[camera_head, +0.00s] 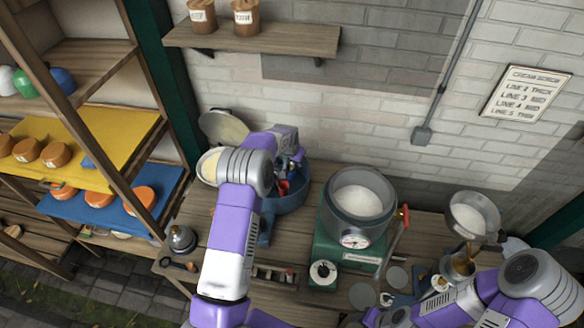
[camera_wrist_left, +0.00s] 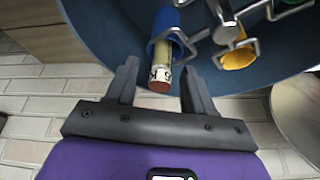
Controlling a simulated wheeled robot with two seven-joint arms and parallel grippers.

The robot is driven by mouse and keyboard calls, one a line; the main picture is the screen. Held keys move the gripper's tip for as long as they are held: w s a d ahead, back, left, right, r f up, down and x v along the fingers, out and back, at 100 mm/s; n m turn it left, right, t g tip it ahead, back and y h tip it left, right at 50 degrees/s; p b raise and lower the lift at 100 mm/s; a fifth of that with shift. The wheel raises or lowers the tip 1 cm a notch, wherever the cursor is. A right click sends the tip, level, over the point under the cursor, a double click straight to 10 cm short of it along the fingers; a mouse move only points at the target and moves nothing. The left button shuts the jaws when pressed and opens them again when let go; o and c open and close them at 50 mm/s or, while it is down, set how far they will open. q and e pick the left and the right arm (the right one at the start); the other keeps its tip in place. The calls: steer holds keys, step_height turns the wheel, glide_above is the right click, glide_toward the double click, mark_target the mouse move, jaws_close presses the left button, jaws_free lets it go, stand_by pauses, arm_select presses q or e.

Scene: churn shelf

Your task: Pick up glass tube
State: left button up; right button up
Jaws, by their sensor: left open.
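A small tube (camera_wrist_left: 161,66), pale yellow with a printed label, a dark red end and a blue part around its upper end, is in the blue bowl (camera_head: 290,203). It looks like the glass tube. My left gripper (camera_wrist_left: 160,80) is open, with the tube's red end between its fingertips in the wrist view; I cannot tell whether they touch it. In the head view my left arm reaches over the bowl and hides much of it and the tube. My right arm is at the lower right; its fingers are not clear.
The bowl also holds metal wire pieces, a yellow piece (camera_wrist_left: 238,58) and a green one. A grey pot (camera_head: 360,205) of white material stands on a green scale (camera_head: 345,255) to the right. A metal bell-shaped object (camera_head: 181,239) is at the left. A brick wall stands behind.

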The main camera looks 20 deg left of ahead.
arm_select(q)
jaws_close()
stand_by(0.3)
step_height(320, 180, up, 10)
steer(key=shift+b, duration=0.35)
stand_by(0.3)
